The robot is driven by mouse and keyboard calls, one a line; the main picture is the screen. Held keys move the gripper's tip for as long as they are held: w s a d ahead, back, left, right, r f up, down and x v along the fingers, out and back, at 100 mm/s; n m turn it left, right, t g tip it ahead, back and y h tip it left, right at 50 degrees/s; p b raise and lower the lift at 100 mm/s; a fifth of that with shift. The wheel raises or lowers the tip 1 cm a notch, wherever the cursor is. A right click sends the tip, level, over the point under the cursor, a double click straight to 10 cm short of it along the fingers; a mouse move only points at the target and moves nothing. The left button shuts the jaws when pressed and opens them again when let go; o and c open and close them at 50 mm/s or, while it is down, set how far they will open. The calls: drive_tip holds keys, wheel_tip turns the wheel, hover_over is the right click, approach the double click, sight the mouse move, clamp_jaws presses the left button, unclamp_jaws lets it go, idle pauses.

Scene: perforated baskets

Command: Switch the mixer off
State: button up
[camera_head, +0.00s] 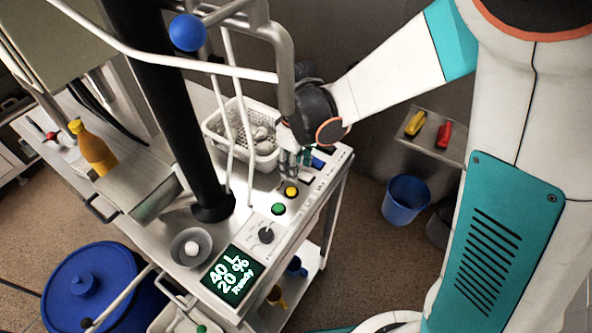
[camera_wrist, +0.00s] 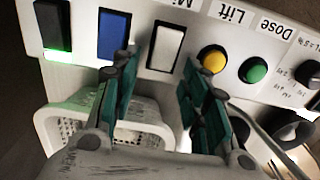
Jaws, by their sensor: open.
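A white rocker switch (camera_wrist: 167,45) sits on the control panel (camera_wrist: 185,78), beside a partly cut-off label starting "Mi". In the wrist view it shows between and just beyond the fingertips of my gripper (camera_wrist: 157,72). My gripper is open and empty, with its teal fingers apart. In the head view my gripper (camera_head: 293,160) hangs over the far end of the panel and partly hides the switches. Whether it touches the panel cannot be told. The switch's tilt is unclear.
A blue switch (camera_wrist: 113,34) and a black switch (camera_wrist: 53,25) with a green glow lie left. Yellow (camera_wrist: 212,58) and green (camera_wrist: 253,69) buttons and a knob (camera_wrist: 308,73) lie right. A perforated basket (camera_head: 212,124) stands close behind. The display (camera_head: 233,275) reads "40 L 20% Ready".

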drive_tip(key=shift+f, duration=0.4)
